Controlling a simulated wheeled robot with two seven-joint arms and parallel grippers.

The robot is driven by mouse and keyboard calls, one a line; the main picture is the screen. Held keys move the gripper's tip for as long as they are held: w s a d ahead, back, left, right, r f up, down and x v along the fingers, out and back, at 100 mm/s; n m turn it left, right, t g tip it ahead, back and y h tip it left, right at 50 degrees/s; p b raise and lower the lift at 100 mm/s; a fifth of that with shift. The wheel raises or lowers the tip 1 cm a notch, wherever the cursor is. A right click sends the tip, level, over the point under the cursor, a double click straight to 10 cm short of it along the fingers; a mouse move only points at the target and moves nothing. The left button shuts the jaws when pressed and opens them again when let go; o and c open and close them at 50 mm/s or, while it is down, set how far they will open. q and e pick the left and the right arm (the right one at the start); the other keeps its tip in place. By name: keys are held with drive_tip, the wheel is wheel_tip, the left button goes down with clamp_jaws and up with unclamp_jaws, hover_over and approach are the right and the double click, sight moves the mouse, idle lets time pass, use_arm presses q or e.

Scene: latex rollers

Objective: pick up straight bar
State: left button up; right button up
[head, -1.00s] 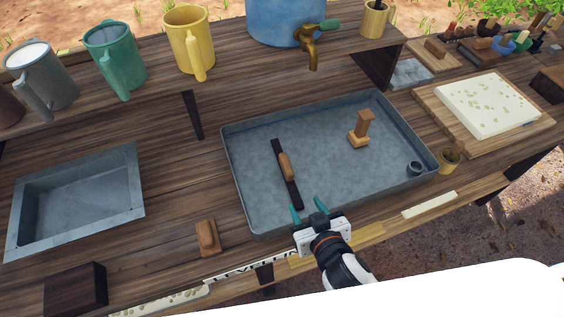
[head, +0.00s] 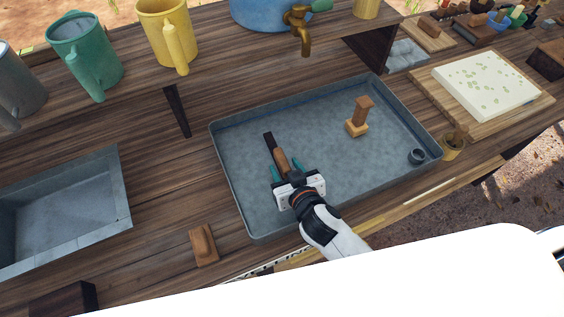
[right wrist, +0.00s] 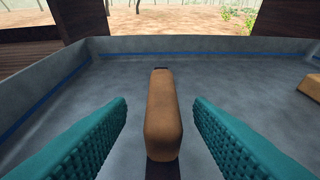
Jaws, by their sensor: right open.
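The straight bar is a dark flat strip (head: 270,142) with a brown wooden handle (head: 281,160) on top, lying in the left part of the grey metal tray (head: 226,185). My right gripper (head: 285,168) is open over the bar in the head view, and hides its near part. In the right wrist view the wooden handle (right wrist: 161,115) stands between the two teal ridged fingers (right wrist: 161,130), with a gap on each side. My left gripper is not in view.
A wooden stamp-like block (head: 358,118) and a small grey ring (head: 417,156) are in the tray's right part. A brown wooden block (head: 204,244) lies outside, front left. A yellow mug (head: 168,35) and a brass tap (head: 299,28) are behind.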

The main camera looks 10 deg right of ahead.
sight(282, 163)
drive_tip(key=shift+x, duration=1.95)
drive_tip(key=shift+f, duration=0.1)
clamp_jaws()
